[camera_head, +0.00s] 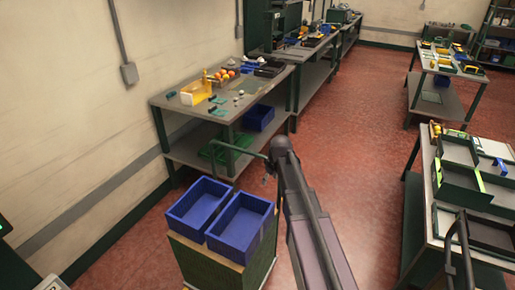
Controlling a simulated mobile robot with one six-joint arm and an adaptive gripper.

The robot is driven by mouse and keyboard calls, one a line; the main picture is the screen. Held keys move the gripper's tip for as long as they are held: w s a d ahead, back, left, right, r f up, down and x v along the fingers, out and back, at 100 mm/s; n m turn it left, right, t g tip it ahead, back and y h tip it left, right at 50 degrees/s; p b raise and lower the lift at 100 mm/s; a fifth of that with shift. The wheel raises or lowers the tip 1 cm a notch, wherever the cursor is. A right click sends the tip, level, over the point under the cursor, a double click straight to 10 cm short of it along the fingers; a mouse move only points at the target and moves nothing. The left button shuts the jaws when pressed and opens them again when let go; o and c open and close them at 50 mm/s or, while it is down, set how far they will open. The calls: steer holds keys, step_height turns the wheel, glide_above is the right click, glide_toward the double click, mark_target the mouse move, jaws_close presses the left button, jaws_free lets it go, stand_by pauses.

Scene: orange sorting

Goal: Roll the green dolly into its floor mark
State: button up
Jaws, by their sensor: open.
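A green-sided block with a wooden top (183,245) stands at the bottom centre-left, with two blue bins on it. It may be the green dolly, but its base and any wheels are out of view. A thin dark bent bar (222,146) rises behind the bins; I cannot tell whether it is the dolly's handle. My arm reaches up from the bottom centre, and my gripper (268,178) is small and dark near the bar's right end. It is open; I cannot tell whether it touches the bar. No floor mark is visible.
A workbench (170,103) with fruit and a yellow bin stands along the left wall. Another bench (428,195) with green trays stands at right, near a dark curved bar (462,240). The red floor (350,150) between the benches is clear.

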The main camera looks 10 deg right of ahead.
mark_target(258, 154)
steer(key=w+d+r+n+t+p, duration=0.1)
steer(key=w+r+n+p, duration=0.1)
steer(key=w, duration=0.7)
steer(key=w+d+r+n+t+y+p, duration=0.1)
steer(key=w+r+n+p, duration=0.2)
steer(key=w, duration=0.6)
step_height(258, 154, up, 2)
steer(key=shift+d+r, duration=0.15)
steer(key=shift+r, duration=0.1)
steer(key=shift+w+f, duration=0.1)
steer(key=shift+f, duration=0.1)
steer(key=b+x, duration=1.2)
steer(key=x, duration=0.1)
steer(key=shift+w+f, duration=0.1)
steer(key=shift+f, duration=0.05)
jaws_close()
